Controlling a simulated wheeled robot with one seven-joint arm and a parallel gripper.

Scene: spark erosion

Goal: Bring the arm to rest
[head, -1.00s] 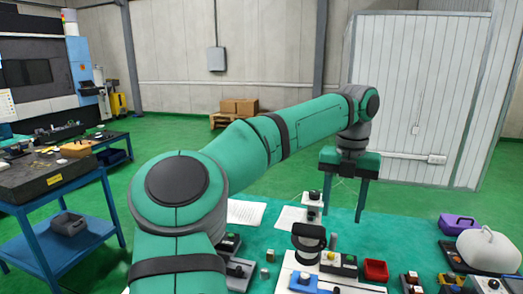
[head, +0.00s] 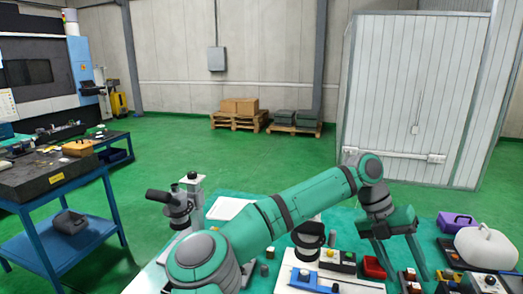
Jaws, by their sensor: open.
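My gripper (head: 404,274) is at the end of my green arm in the head view. It points down over the right part of the green-topped work table (head: 345,222). Its two green fingers are wide apart, and I see nothing held between them. My arm reaches across the table from the bottom left and hides part of the table's middle. The fingertips show in front of small items near a red bin (head: 374,267); I cannot tell whether they touch anything.
A microscope-like device (head: 178,210) stands at the table's left. A black ring-shaped stand (head: 308,236) is mid-table. A purple box (head: 456,221) and a white rounded object (head: 487,248) are at the right. A blue cart (head: 45,238) stands left.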

